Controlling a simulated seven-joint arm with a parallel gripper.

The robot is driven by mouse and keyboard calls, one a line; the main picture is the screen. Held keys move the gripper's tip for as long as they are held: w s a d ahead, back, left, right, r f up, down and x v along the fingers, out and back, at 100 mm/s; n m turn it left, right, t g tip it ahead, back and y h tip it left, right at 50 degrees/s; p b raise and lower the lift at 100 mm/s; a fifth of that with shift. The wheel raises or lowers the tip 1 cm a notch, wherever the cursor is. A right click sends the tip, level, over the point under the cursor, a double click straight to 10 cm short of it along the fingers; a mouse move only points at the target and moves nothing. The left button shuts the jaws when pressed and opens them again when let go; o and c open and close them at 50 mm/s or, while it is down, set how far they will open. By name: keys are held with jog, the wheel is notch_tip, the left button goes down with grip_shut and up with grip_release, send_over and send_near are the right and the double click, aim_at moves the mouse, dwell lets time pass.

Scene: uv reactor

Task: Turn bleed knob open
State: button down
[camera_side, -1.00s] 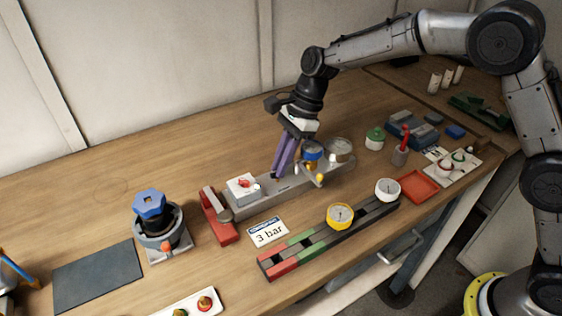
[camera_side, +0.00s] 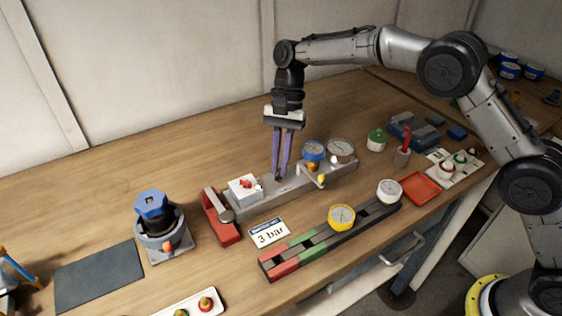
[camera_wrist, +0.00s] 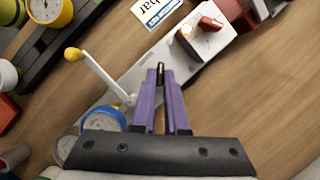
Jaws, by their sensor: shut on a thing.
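My gripper (camera_side: 279,173) points nearly straight down at the long grey manifold block (camera_side: 312,188), its purple fingers shut on a small black knob, which I take for the bleed knob. In the wrist view the black knob (camera_wrist: 160,72) shows as a thin upright piece between the fingertips (camera_wrist: 161,78). Its lower part and any markings are hidden or too small to read.
A white box with a red knob (camera_side: 245,184) stands left of the fingers on the block. A crank with a yellow tip (camera_side: 320,179), a blue gauge (camera_side: 313,151) and a silver gauge (camera_side: 340,148) are right. A "3 bar" card (camera_side: 269,233) lies in front.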

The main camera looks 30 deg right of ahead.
jog(key=n+h, duration=0.1)
jog(key=n, duration=0.1)
jog(key=n+g+h, duration=0.1)
jog(key=n, duration=0.2)
jog(key=shift+w+a+n, duration=0.15)
jog(key=shift+a+n, duration=0.05)
jog(key=shift+n, duration=0.1)
jog(key=shift+a+n+h, duration=0.15)
jog(key=shift+n+h, duration=0.55)
jog(key=shift+n, duration=1.1)
jog(key=c, duration=0.9)
grip_release()
jog(key=shift+c, duration=0.2)
jog(key=shift+r, duration=0.1)
